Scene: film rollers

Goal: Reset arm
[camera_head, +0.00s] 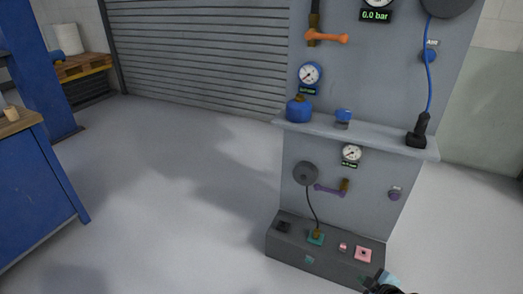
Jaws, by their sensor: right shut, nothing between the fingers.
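My right gripper (383,284) shows only in part at the bottom edge of the head view, just in front of the lower right corner of the panel's grey base. It looks dark, with a pale blue-green part beside it. It is shut and I see nothing held in it. The rest of my right arm is below the picture. My left gripper is not in view.
A grey panel (380,70) with gauges, handles and a shelf (380,138) stands at the right. Its base (290,247) has several coloured controls. A blue workbench (35,200) stands at the left. Open floor (170,210) lies between them, with a shutter (200,50) behind.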

